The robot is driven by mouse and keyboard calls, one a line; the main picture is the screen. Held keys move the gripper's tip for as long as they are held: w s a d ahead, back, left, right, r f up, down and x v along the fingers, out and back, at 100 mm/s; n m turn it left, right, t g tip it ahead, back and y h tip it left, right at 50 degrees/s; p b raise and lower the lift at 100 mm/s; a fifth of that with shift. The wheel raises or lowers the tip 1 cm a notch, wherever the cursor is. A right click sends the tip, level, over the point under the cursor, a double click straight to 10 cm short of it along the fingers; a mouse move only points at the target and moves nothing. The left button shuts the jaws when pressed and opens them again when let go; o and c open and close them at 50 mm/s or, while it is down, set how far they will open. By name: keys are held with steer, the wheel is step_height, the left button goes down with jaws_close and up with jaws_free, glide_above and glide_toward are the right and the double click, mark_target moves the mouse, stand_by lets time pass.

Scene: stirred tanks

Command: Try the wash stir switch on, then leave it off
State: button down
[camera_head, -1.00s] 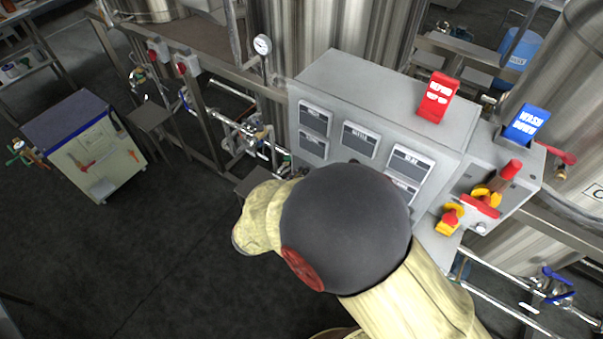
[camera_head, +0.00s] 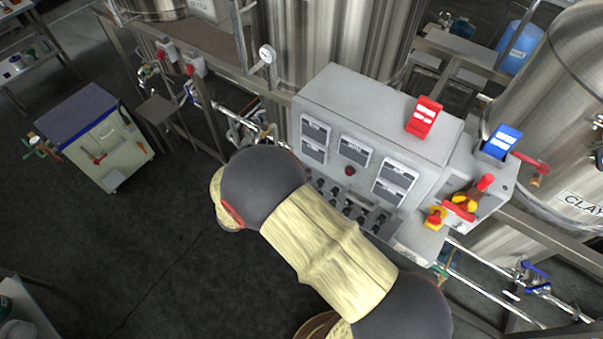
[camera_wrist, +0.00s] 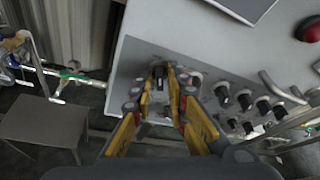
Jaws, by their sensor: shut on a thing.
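The grey control panel (camera_head: 378,100) carries a row of black rotary switches (camera_head: 361,217) on its lower face, below label plates. In the wrist view my gripper (camera_wrist: 161,80) is shut on the leftmost switch knob (camera_wrist: 158,72), a black knob at the panel's left end, with one yellow finger on each side. The fingers partly hide the knob, and I cannot read which switch it is or its setting. Several other black knobs (camera_wrist: 222,93) run to the right of it. In the head view my arm hides the gripper and the held knob.
A red button (camera_head: 350,171) sits above the switches. A side box (camera_head: 487,178) at the right carries red and yellow handles. Pipes (camera_wrist: 58,75) and a small grey stand (camera_wrist: 45,125) lie left of the gripper. Open floor (camera_head: 130,240) lies at the left.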

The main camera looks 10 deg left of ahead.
steer(key=shift+a+n+p, duration=0.1)
steer(key=shift+n+p, duration=0.2)
steer(key=shift+n, duration=0.1)
stand_by(0.3)
steer(key=c, duration=2)
jaws_free()
steer(key=shift+o, duration=0.2)
steer(key=v, duration=1.2)
steer(key=shift+a, duration=0.2)
steer(key=shift+w+f, duration=0.1)
